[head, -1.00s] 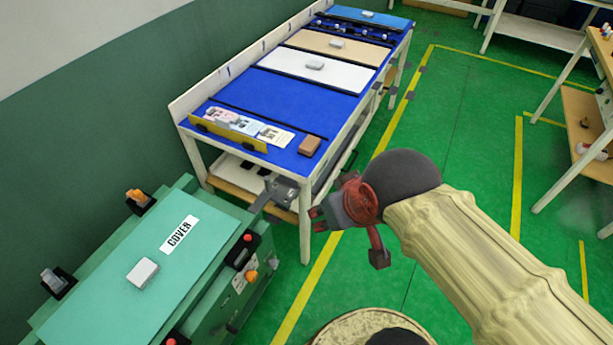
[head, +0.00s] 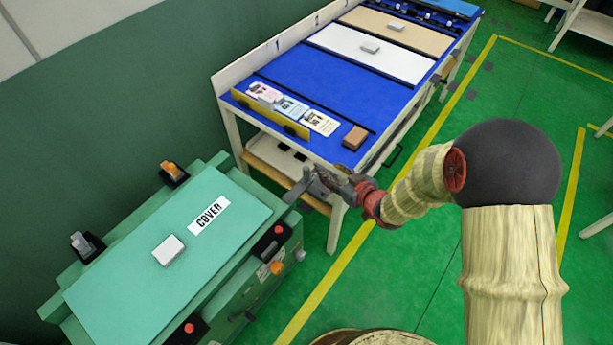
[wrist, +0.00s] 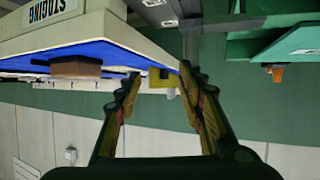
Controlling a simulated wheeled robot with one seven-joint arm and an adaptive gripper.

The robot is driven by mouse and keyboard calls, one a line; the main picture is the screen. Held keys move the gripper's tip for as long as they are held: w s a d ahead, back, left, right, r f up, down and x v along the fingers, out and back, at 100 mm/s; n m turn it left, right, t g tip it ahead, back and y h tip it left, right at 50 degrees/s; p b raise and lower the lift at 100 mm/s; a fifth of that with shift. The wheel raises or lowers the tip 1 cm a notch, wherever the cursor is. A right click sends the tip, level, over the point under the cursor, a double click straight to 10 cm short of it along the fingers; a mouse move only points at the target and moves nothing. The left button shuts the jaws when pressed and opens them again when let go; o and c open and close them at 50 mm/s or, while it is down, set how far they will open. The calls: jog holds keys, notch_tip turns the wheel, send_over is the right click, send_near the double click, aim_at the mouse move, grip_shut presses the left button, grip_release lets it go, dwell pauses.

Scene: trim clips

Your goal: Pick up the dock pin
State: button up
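No part is plainly marked as the dock pin, and I cannot tell which one it is. An orange part (head: 170,169) and a grey part (head: 80,241) stand in black holders along the far side of the green machine (head: 130,270). My gripper (head: 302,185) is between the machine's right end and the blue-topped bench, apart from both parts. In the wrist view its two fingers (wrist: 158,76) are spread with nothing between them. An orange part (wrist: 275,73) also shows there at right, upside down under green metal.
A cover panel (head: 120,285) with a white block (head: 168,250) tops the machine. Red buttons (head: 190,327) sit at its near side. The blue bench (head: 320,90) carries cards (head: 292,108) and a brown block (head: 355,137). Green floor is open at right.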

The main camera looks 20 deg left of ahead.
aim_at(308, 177)
jog(key=shift+n+g+y, duration=0.3)
jog(key=shift+y, duration=0.5)
jog(key=s+a+f, duration=0.2)
jog(key=shift+s+a+f, duration=0.15)
jog(key=shift+a+f, duration=0.2)
jog(key=shift+a, duration=0.05)
jog(key=shift+w+a+f+b, duration=0.2)
jog(key=shift+a+f+b, duration=0.1)
jog(key=shift+a, duration=0.2)
jog(key=shift+w+a+f+b, duration=0.15)
jog(key=shift+a+f, duration=0.15)
jog(key=shift+a, duration=0.2)
jog(key=b+x, duration=0.2)
jog(key=x, duration=0.2)
jog(key=shift+a+f, duration=0.3)
jog(key=shift+w+a+f+b, duration=0.1)
jog(key=shift+w+a+b, duration=0.2)
jog(key=shift+a, duration=0.1)
grip_shut()
